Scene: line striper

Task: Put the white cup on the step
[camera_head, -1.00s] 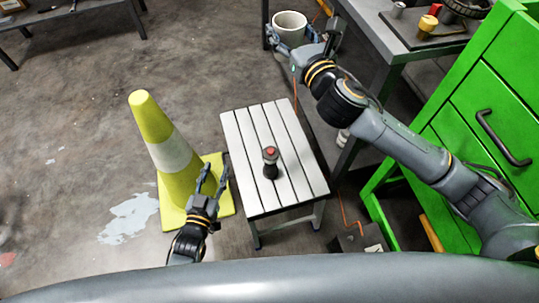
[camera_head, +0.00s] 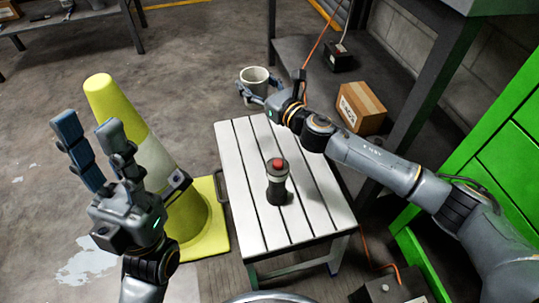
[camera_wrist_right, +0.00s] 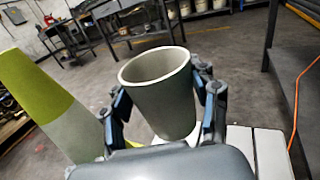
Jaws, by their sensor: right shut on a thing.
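The white cup (camera_head: 256,80) is upright between the fingers of my right gripper (camera_head: 262,90), which is shut on it. In the head view the cup shows just beyond the far edge of the step. The right wrist view shows the cup (camera_wrist_right: 158,92) open at the top, with its inside plain and fingers on both sides. The white slatted step (camera_head: 240,165) stands on the floor in the middle. My left gripper (camera_head: 88,148) is open and empty, raised in front of the cone, left of the step.
A dark flask with a red top (camera_head: 277,180) stands on the middle of the step. A yellow cone (camera_head: 105,95) stands left of it. A cardboard box (camera_head: 362,106) lies on the shelf under the workbench. The green cabinet (camera_head: 480,165) is at right.

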